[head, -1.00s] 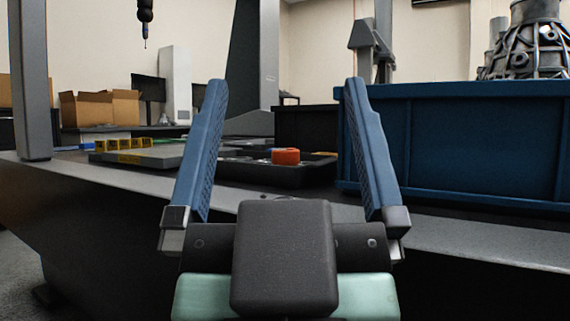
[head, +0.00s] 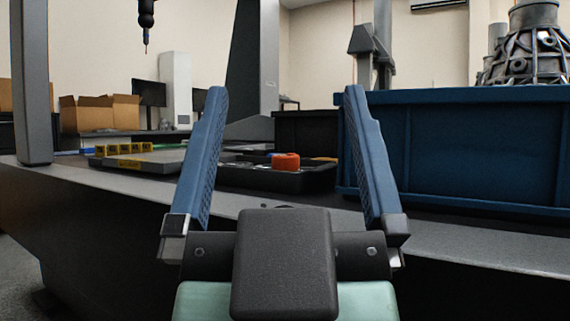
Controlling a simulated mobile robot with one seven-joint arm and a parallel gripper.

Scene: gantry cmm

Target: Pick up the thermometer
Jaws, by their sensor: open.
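My gripper (head: 278,105) is open in the head view, with its two blue fingers spread wide and nothing between them. It is in front of the grey machine table (head: 110,182). I cannot make out a thermometer.
A large blue crate (head: 470,150) stands on the table at the right. A flat grey plate (head: 165,161) with yellow blocks (head: 125,147) lies at the left. A black box (head: 305,133) stands behind the tray. A probe (head: 146,25) hangs at upper left.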

